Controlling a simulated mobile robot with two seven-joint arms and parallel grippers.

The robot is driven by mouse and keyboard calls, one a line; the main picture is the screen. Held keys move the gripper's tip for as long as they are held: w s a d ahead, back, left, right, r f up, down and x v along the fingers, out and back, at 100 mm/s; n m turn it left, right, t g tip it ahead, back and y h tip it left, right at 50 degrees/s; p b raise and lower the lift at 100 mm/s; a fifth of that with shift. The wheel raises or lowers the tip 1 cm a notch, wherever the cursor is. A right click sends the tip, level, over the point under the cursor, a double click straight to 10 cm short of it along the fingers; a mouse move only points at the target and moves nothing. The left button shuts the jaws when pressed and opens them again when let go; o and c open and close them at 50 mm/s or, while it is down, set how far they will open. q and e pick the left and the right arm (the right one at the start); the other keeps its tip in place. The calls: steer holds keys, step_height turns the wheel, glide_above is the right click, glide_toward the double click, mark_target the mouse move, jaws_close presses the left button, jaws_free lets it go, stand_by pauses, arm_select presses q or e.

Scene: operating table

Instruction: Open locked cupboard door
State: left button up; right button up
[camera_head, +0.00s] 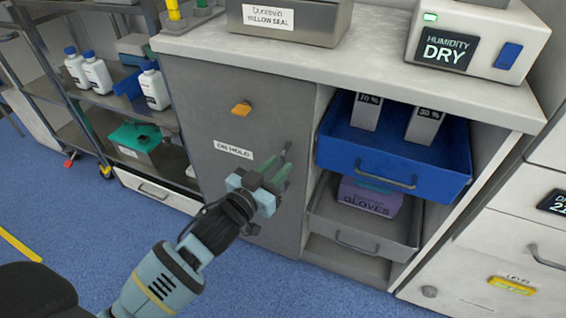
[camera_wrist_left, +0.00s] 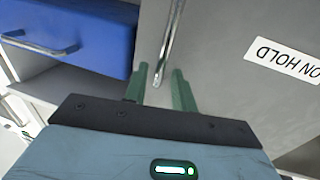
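The grey cupboard door (camera_head: 215,120) is shut and carries an "ON HOLD" label (camera_head: 233,150). An orange knob or latch (camera_head: 242,107) sits high on the door. A thin vertical metal handle (camera_wrist_left: 172,40) is near the door's edge beside the open drawers; in the head view my gripper partly covers it. My left gripper (camera_head: 276,170) is in front of the door at the handle's lower part. In the left wrist view its two green fingers (camera_wrist_left: 160,88) are apart, with the handle's lower end showing between their tips. I cannot tell whether they touch it. My right gripper is not in view.
Right of the door, a blue drawer (camera_head: 385,155) and a grey drawer (camera_head: 365,225) stand pulled out. A shelf rack (camera_head: 100,100) with white bottles is at left. A humidity device (camera_head: 478,40) stands on the worktop (camera_head: 330,60). The blue floor (camera_head: 90,230) before the door looks clear.

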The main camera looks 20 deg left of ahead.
arm_select(q)
steer(key=shift+x, duration=1.3)
jaws_close()
